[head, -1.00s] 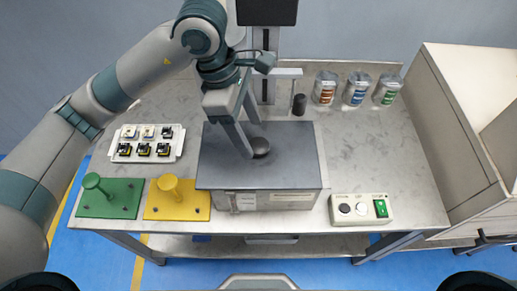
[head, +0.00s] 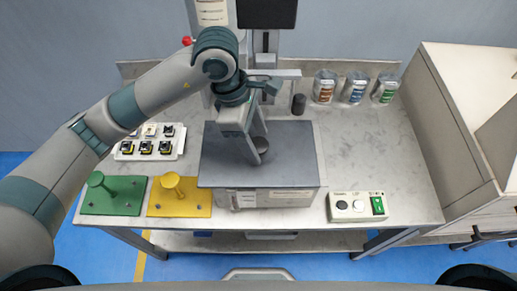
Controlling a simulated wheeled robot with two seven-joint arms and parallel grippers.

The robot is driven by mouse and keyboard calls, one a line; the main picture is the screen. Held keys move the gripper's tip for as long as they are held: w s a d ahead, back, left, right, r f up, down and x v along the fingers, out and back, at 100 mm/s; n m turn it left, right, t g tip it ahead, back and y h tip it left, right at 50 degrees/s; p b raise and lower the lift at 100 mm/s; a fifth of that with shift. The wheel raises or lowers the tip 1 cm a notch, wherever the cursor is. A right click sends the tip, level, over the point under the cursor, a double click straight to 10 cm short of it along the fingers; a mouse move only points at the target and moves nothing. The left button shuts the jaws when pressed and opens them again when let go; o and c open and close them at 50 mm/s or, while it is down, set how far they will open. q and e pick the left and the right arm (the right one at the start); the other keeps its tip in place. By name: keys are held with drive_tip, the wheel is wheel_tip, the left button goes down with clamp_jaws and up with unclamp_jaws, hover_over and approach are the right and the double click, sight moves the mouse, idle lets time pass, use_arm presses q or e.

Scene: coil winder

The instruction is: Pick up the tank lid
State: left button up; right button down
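The tank lid (head: 290,160) is a flat dark grey plate with a round dark knob (head: 263,144). It lies on the grey tank (head: 302,198) in the middle of the bench. My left gripper (head: 258,148) reaches down from above at the knob. Its two fingers are apart, one on the near left side of the knob and one toward its far side. The gripper partly hides the knob, and contact with it is not clear. My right gripper is not in view.
A white tray (head: 125,153) of small parts, a green stand (head: 112,205) and a yellow stand (head: 180,206) are at left. A button box (head: 357,207) sits front right. Several cans (head: 353,88) and a black cylinder (head: 298,104) stand behind. The bench's right side is clear.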

sight(256, 143)
use_arm(q)
clamp_jaws()
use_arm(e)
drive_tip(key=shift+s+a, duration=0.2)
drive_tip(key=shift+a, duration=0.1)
